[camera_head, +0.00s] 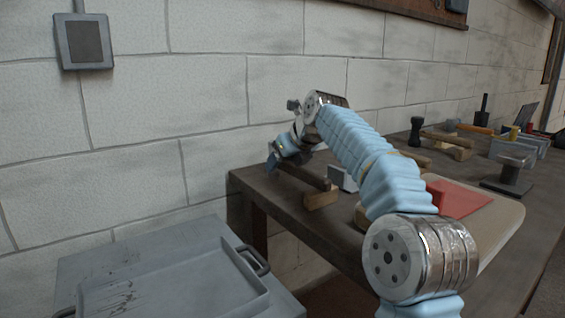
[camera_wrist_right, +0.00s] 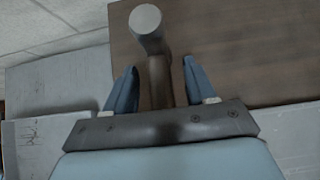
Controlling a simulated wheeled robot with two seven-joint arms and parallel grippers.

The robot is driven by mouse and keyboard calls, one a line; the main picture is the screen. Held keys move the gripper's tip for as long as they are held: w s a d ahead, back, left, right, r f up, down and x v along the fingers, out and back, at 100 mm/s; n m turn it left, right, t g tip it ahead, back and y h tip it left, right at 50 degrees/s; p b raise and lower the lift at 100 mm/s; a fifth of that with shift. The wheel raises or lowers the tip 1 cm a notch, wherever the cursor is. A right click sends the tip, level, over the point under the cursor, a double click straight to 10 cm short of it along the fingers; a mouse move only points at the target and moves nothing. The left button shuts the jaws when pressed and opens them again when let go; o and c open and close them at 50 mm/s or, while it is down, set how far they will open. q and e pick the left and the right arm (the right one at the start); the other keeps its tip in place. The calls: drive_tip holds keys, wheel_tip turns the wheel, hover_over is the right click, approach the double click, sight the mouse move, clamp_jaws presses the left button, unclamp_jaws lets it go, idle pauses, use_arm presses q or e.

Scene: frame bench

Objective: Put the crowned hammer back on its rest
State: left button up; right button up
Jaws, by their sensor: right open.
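In the right wrist view a hammer (camera_wrist_right: 158,80) shows a round grey head end and a dark handle running down between my fingers. My right gripper (camera_wrist_right: 160,78) is open, one blue finger on each side of the handle, with gaps between. In the head view my right gripper (camera_head: 273,158) is at the near left end of the bench, beside a dark handle (camera_head: 303,177) that lies by a wooden rest block (camera_head: 320,198). A grey block-like piece (camera_head: 343,179) stands at that handle's far end, partly behind my arm. I cannot tell whether this hammer is the crowned one. My left gripper is out of view.
Farther right on the bench (camera_head: 545,215) are an orange-handled hammer (camera_head: 471,128), wooden rests (camera_head: 446,147), a dark mallet (camera_head: 416,130) and a small anvil-like block (camera_head: 511,170). A red piece (camera_head: 456,197) lies on a pale board (camera_head: 502,228). A grey cabinet (camera_head: 205,235) stands at the left.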

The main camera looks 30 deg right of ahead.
sight(301, 167)
drive_tip(key=v, duration=1.1)
drive_tip(key=shift+w+p, duration=0.15)
drive_tip(key=shift+p, duration=0.2)
drive_tip(key=shift+s+d+r, duration=0.1)
drive_tip(key=shift+s+r, duration=0.35)
drive_tip(key=shift+s, duration=0.05)
